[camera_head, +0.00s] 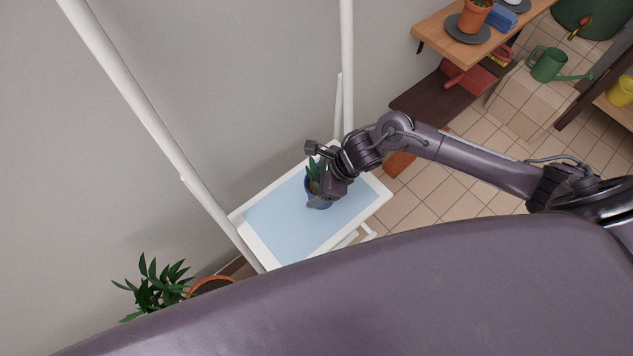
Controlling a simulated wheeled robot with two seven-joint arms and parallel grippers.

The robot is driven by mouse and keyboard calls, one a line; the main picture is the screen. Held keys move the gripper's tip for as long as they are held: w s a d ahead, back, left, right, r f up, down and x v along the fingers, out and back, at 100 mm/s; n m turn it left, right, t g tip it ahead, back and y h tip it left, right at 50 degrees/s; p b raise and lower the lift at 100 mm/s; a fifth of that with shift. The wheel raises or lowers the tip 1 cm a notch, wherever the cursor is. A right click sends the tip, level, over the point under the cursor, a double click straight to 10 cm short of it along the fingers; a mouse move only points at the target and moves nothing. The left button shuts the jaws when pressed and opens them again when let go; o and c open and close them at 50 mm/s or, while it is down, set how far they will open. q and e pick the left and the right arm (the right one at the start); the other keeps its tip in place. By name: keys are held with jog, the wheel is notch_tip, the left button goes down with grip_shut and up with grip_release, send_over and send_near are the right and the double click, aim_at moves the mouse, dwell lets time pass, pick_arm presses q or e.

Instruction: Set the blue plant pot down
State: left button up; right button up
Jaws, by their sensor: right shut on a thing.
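The blue plant pot (319,204) holds a green leafy plant (314,172). It is over the light blue top of a small white-rimmed table (283,221); I cannot tell whether its base touches the surface. My right gripper (321,190) comes in from the right and is shut on the pot, hiding part of it and of the plant. The pot looks roughly upright. My left gripper is not in view.
White poles (165,150) rise beside the table, against a grey wall. The table's left part is clear. At upper right, a wooden shelf (428,31) holds a terracotta pot (474,16). A green watering can (548,65) stands farther right. A leafy plant (155,287) is at lower left.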

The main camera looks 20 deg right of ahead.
jog(key=shift+f, duration=0.1)
jog(key=o, duration=1.2)
jog(key=shift+r, duration=0.25)
jog(key=shift+b+v, duration=0.7)
jog(key=shift+v, duration=5.2)
jog(key=shift+d, duration=0.1)
